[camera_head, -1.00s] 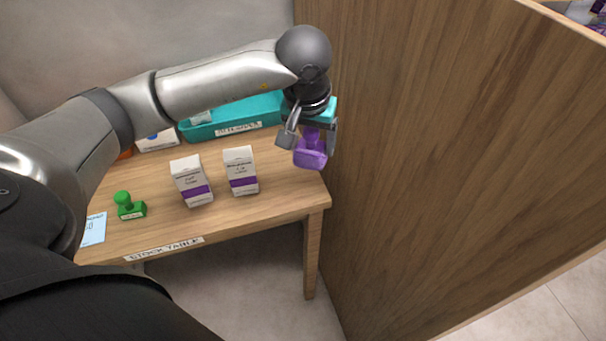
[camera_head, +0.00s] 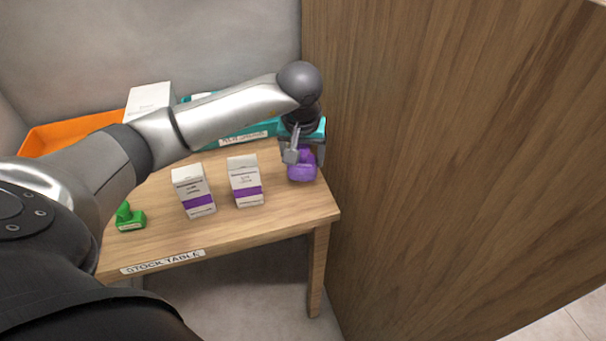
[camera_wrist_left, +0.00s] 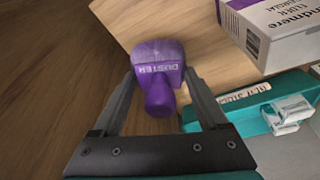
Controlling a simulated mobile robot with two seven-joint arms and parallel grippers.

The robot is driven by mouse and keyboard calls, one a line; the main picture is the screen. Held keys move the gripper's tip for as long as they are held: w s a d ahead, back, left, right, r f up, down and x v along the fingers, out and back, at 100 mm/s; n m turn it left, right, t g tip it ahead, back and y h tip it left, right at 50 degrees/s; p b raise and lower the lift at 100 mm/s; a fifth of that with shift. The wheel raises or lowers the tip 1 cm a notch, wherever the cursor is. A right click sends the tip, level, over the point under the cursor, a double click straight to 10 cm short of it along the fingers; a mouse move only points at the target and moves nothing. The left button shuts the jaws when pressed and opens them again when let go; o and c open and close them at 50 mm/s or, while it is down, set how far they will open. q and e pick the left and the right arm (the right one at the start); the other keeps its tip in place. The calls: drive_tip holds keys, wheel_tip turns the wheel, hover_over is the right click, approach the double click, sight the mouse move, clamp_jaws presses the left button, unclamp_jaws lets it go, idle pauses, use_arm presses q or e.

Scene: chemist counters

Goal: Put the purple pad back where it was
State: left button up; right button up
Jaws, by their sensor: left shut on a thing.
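The purple pad (camera_head: 302,167) is a small block with a rounded knob handle, and lettering that seems to read "DUSTER" shows in the left wrist view (camera_wrist_left: 158,68). My left gripper (camera_head: 304,153) points down over the right end of the stock table (camera_head: 260,217) and is shut on the pad's knob. The pad hangs below the fingers, at or just above the wood; I cannot tell if it touches. In the left wrist view the gripper's fingers (camera_wrist_left: 165,95) stand on both sides of the knob. My right gripper is not in view.
Two white cartons with purple bands (camera_head: 194,190) (camera_head: 245,181) stand left of the pad. A green stamp (camera_head: 130,217) sits farther left. A teal tray (camera_head: 247,137) and an orange tray (camera_head: 70,135) lie behind. A tall wooden panel (camera_head: 430,150) rises close on the right.

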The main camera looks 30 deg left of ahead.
sight(303, 173)
use_arm(q)
drive_tip(key=shift+f, duration=0.55)
wheel_tip(303, 173, down, 4)
drive_tip(key=shift+b, duration=0.4)
drive_tip(key=shift+r, duration=0.1)
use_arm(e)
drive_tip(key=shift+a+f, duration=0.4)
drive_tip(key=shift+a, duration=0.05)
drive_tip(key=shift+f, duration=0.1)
use_arm(q)
drive_tip(key=o, duration=1.1)
drive_tip(key=shift+f, duration=0.2)
drive_tip(key=o, duration=0.4)
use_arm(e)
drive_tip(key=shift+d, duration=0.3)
use_arm(q)
drive_tip(key=shift+r, duration=0.15)
